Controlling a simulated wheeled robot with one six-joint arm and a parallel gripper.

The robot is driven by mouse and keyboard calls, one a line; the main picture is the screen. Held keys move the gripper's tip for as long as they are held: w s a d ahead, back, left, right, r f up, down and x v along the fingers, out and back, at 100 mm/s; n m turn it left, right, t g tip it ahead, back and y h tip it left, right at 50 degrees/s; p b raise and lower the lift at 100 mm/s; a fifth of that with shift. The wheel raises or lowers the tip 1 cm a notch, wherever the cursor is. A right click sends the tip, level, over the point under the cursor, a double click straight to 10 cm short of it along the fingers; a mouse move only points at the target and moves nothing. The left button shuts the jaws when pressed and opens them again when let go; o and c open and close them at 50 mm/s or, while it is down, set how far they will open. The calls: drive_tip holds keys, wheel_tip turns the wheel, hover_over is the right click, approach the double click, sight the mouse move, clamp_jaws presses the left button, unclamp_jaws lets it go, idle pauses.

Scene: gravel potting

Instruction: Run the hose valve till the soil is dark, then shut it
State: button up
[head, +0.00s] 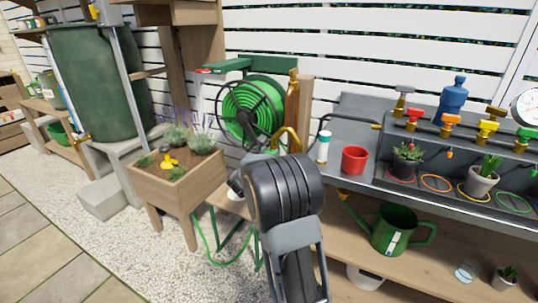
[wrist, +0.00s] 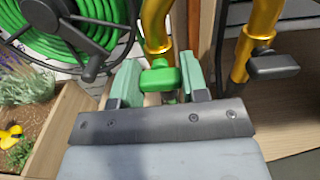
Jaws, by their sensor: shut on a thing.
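My gripper (wrist: 161,82) is shut on the green valve handle (wrist: 160,76), with one pale-green finger on each side. The handle sits on a brass pipe (wrist: 155,22). In the head view my arm hides the valve and most of the gripper. The green hose (head: 252,106) is wound on a reel left of the pipe, and a loose length hangs below. The wooden planter (head: 185,196) holds brown soil (head: 147,176), several plants and a yellow sprinkler (head: 168,160). I cannot tell whether water is flowing.
A second brass pipe with a dark handle (wrist: 272,66) stands close to the right of my gripper. The grey bench (head: 350,133) at right bears a red cup (head: 354,160), potted plants and several coloured valves. A green watering can (head: 397,231) stands on the lower shelf.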

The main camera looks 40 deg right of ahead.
drive_tip(key=shift+f+n+b, duration=0.15)
drive_tip(key=shift+n+b, duration=0.7)
drive_tip(key=shift+n, duration=0.15)
drive_tip(key=shift+n+b, duration=0.6)
drive_tip(key=shift+n, duration=1.3)
drive_tip(key=o, duration=0.9)
drive_tip(key=p+v, duration=0.2)
drive_tip(key=v, duration=1.1)
drive_tip(key=shift+s+a, duration=0.2)
drive_tip(key=shift+a, duration=0.15)
